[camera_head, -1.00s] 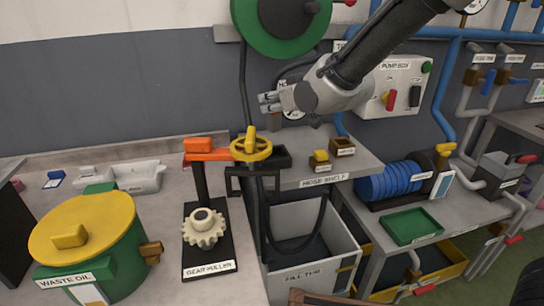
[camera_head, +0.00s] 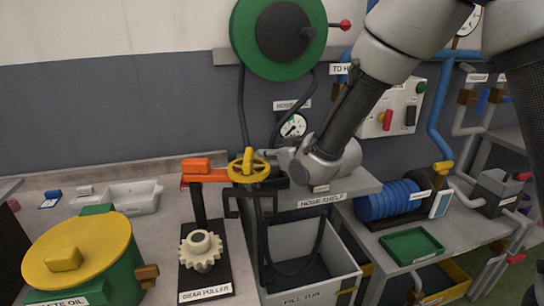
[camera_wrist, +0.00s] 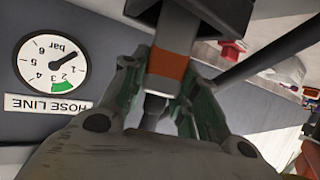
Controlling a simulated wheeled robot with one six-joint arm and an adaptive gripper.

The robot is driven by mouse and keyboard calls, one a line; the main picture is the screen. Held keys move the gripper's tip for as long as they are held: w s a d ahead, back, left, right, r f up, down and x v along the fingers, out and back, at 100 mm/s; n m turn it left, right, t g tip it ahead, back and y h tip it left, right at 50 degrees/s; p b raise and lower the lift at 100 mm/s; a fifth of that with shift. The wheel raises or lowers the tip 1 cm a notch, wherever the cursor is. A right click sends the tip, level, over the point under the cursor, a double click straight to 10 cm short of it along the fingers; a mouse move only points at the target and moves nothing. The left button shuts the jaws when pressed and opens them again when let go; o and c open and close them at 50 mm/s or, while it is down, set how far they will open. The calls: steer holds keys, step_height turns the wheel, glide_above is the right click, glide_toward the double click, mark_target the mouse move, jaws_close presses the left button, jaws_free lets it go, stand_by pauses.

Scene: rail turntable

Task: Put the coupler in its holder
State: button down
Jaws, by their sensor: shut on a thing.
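My gripper (camera_head: 277,157) points left above the hose shelf (camera_head: 340,197), close to the yellow handwheel (camera_head: 248,166). The held piece is too small to make out in the head view. I cannot tell which part is its holder. The back part of the shelf is hidden behind my arm.
The gear puller (camera_head: 200,249) and the waste oil drum (camera_head: 75,249) stand at left. A fill tub (camera_head: 335,283) is below the shelf. A gauge (camera_head: 292,128) is on the wall.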

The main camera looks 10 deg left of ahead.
steer(key=c, duration=1.1)
jaws_free()
steer(key=shift+f, duration=0.1)
steer(key=shift+s+d+r, duration=0.1)
steer(key=shift+r, duration=0.1)
steer(key=v, duration=1.1)
steer(key=shift+s+d+r, duration=0.2)
steer(key=shift+d+r, duration=0.05)
steer(key=d+r+m+h, duration=0.2)
steer(key=d+h, duration=0.1)
steer(key=d, duration=0.9)
steer(key=d+r+m+h, duration=0.2)
steer(key=d+m+h, duration=0.1)
steer(key=d, duration=0.9)
steer(key=s+d+r+m+g+h, duration=0.2)
steer(key=s+d+m+g+h, duration=0.2)
steer(key=s+d, duration=1.3)
steer(key=shift+s+d+m+g, duration=0.25)
steer(key=shift+s+g, duration=0.25)
steer(key=shift+s, duration=0.35)
